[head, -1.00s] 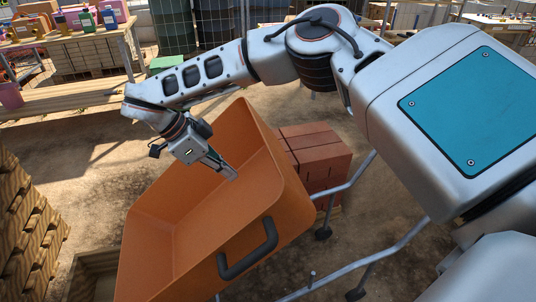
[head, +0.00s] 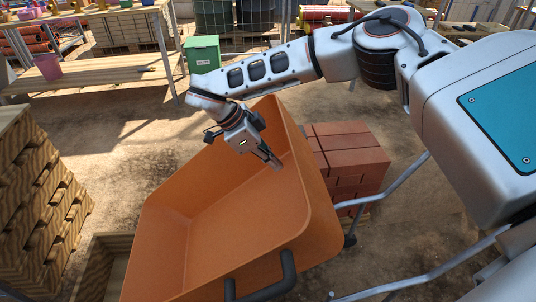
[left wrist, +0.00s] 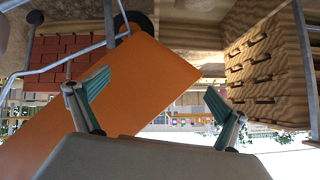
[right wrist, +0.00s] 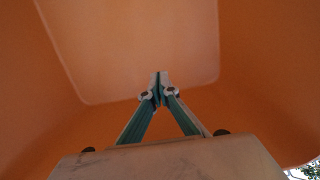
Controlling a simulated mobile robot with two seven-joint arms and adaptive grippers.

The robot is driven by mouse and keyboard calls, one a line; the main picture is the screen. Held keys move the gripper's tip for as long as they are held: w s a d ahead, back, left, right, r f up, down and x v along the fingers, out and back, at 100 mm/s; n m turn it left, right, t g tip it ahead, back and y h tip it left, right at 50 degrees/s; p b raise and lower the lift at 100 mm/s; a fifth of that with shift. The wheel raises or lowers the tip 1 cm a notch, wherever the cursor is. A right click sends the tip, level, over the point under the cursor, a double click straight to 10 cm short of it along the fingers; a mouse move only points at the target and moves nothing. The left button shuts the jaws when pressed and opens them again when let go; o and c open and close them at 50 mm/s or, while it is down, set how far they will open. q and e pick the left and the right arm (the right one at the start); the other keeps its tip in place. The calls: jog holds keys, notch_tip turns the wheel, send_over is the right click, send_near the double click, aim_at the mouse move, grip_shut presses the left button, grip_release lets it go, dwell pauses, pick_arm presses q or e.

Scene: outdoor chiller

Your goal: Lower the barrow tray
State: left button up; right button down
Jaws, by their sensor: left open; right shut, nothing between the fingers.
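The barrow tray (head: 240,220) is a deep orange tub, tilted, with its open side towards the upper left in the head view. A dark handle (head: 265,287) is on its near wall. My right gripper (head: 276,164) is inside the tray's opening, close to its inner wall; contact is not clear. In the right wrist view its fingers (right wrist: 160,77) are shut and empty, with orange walls around. My left gripper (left wrist: 155,95) is open and empty. An orange tray wall (left wrist: 120,95) lies beyond its fingers. The left gripper is out of the head view.
Red bricks (head: 347,155) stand right of the tray, beside the barrow's grey tube frame (head: 385,187). Stacked wooden pallets (head: 32,195) and a wooden box (head: 98,265) are at the left. A green box (head: 202,56) and a bench (head: 100,78) stand behind. Bare ground lies between.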

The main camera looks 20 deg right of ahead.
aim_at(297, 183)
jog(key=x, duration=0.7)
jog(key=shift+d+f+b, duration=0.1)
jog(key=shift+d+b, duration=0.15)
jog(key=shift+b, duration=0.15)
jog(key=shift+s+d+f, duration=0.1)
jog(key=shift+d+f, duration=0.2)
jog(key=shift+f, duration=0.05)
pick_arm(q)
jog(key=shift+w+d+r, duration=0.35)
jog(key=shift+w+r, duration=0.1)
jog(key=shift+w, duration=0.25)
jog(key=shift+s+f, duration=0.15)
jog(key=shift+s, duration=0.05)
pick_arm(e)
jog(key=shift+d, duration=0.1)
